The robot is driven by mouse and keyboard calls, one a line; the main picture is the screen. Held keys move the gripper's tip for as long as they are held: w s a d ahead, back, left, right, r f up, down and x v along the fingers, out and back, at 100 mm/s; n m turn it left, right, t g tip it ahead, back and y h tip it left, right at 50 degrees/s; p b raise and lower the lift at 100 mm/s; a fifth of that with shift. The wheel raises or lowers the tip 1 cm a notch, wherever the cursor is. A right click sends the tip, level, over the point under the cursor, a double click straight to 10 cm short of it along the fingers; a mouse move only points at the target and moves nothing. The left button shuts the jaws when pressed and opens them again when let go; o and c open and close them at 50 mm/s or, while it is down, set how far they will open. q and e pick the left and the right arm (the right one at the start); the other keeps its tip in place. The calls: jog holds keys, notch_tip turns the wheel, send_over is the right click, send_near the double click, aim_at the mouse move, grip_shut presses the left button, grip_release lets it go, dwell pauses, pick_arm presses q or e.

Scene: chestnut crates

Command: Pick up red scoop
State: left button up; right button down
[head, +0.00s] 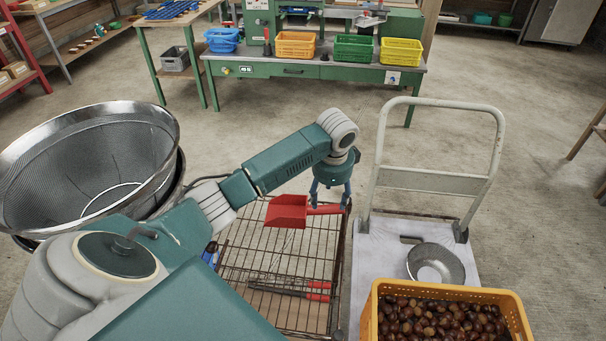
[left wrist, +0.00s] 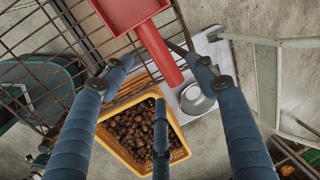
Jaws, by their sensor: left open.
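The red scoop (head: 287,211) is at the right side of the wire rack in the head view, with its handle pointing right. My left gripper (head: 329,203) is over the handle, fingers pointing down. In the left wrist view the scoop (left wrist: 125,12) is at the top, and its handle runs down between the spread fingertips of my left gripper (left wrist: 163,75). Visible gaps separate the left and right fingertips from the handle. The gripper is open. I cannot tell what supports the scoop. My right gripper is out of view.
The wire rack (head: 262,262) has red-handled tools on it. To the right stands a white platform cart (head: 371,262) with a metal bowl (head: 437,263) and a yellow crate (head: 447,293) of chestnuts. A large mesh sieve (head: 85,165) is at left. A green workbench with crates stands behind.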

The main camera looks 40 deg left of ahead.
aim_at(325, 210)
pick_arm(q)
notch_tip(325, 210, down, 3)
jog(key=shift+s+a+f, duration=0.1)
jog(key=shift+a+f, duration=0.05)
jog(key=shift+f, duration=0.25)
jog(key=f, duration=0.3)
jog(key=a+f+p, duration=0.1)
jog(key=shift+w+f, duration=0.2)
jog(key=shift+w, duration=0.15)
jog(key=shift+f, duration=0.3)
jog(key=shift+w, duration=0.1)
jog(key=shift+c, duration=0.5)
jog(key=c, duration=1.3)
grip_shut()
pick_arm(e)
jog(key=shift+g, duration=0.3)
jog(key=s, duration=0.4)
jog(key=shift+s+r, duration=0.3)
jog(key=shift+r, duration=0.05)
